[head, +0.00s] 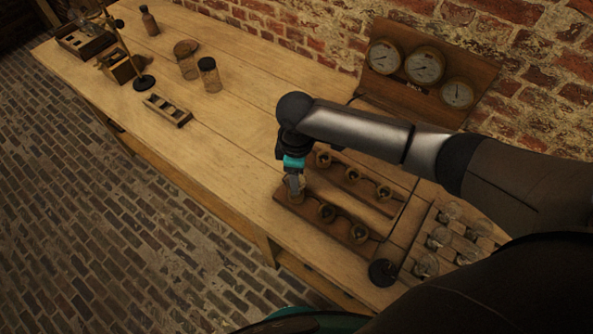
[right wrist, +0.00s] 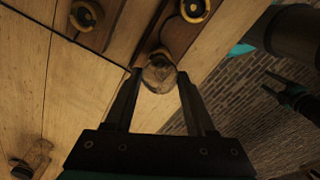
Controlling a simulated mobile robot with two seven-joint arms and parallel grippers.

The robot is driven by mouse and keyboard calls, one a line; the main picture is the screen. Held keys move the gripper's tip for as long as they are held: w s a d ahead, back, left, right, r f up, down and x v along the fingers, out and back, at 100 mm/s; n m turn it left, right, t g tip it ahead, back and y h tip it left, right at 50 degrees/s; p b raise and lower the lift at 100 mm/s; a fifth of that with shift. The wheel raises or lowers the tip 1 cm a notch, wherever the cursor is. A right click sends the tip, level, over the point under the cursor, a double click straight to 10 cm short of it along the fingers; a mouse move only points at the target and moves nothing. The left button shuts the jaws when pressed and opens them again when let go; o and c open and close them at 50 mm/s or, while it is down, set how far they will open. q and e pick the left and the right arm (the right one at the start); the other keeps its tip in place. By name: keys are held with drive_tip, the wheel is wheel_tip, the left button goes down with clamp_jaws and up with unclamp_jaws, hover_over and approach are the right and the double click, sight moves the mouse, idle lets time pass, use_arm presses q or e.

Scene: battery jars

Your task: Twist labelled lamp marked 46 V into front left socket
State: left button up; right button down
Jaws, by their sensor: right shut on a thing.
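My right gripper (head: 294,186) is shut on a glass lamp (right wrist: 159,75), over the front left socket at the left end of the front socket board (head: 342,228). Its fingers hide most of the lamp and the socket in the head view, so I cannot tell how deep the lamp sits. In the right wrist view the lamp's rounded top shows between the fingertips; no marking is readable. The other front sockets (head: 327,212) look empty. My left gripper (right wrist: 273,86) shows only at the right of the right wrist view, over the brick floor, its two fingers apart.
A back board with several brass-rimmed sockets (head: 353,174) lies behind. A tray of glass lamps (head: 440,237) is at the right, near a dark round knob (head: 382,272). A three-dial panel (head: 421,68) stands behind. Jars (head: 209,74) and a small rack (head: 167,110) are left; tabletop between is clear.

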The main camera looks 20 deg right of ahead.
drive_tip(key=shift+s+m+p, duration=0.1)
drive_tip(key=shift+m+p, duration=1.55)
drive_tip(key=shift+m, duration=0.15)
drive_tip(key=shift+m+p, duration=0.35)
drive_tip(key=shift+m, duration=0.25)
drive_tip(key=shift+f, duration=0.1)
drive_tip(key=shift+m+p, duration=0.4)
drive_tip(key=shift+p, duration=0.05)
drive_tip(key=shift+m+p, duration=0.85)
drive_tip(key=shift+m, duration=0.35)
drive_tip(key=m+p, duration=0.1)
drive_tip(key=m, duration=0.1)
drive_tip(key=shift+m+p, duration=0.3)
drive_tip(key=shift+m, duration=0.3)
